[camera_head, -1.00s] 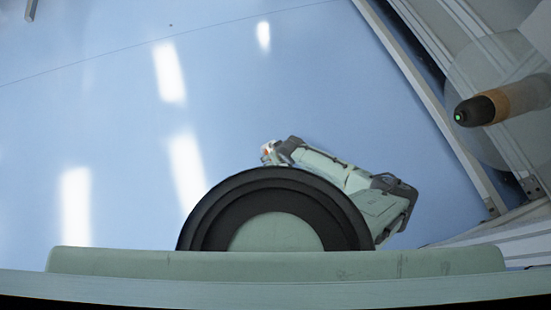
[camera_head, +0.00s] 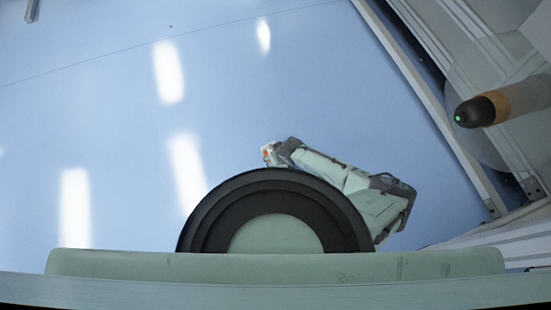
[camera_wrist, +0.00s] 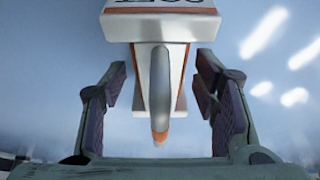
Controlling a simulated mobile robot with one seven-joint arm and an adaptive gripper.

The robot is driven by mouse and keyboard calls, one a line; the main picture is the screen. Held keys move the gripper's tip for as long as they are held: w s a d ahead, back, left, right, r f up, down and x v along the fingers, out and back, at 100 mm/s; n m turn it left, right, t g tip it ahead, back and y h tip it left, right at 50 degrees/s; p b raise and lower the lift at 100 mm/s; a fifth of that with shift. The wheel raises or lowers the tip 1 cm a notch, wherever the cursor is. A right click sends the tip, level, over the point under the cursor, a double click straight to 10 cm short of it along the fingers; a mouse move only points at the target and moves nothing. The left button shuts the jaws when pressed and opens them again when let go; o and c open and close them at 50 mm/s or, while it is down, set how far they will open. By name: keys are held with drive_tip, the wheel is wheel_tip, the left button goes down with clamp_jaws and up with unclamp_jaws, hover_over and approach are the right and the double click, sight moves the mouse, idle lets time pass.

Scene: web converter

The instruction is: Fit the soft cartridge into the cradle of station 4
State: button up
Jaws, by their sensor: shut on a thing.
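The soft cartridge (camera_wrist: 160,24) is a white box with orange edging and dark upside-down lettering, of which "SOFT" is partly cut off. It fills the top middle of the wrist view. A grey curved handle (camera_wrist: 160,85) runs down from it between the fingers of my gripper (camera_wrist: 161,84). My gripper is shut on the cartridge, with one dark-padded finger on each side. The exact contact is hard to see. Station 4 and its cradle cannot be identified in these frames.
In the head view, a machine frame with a pale rail (camera_head: 430,110) runs along the right. A black-tipped orange cylinder (camera_head: 478,111) with a green light sits there beside a clear panel. The glossy blue floor (camera_head: 100,110) is open to the left.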

drive_tip(key=c, duration=0.5)
drive_tip(key=shift+r, duration=0.15)
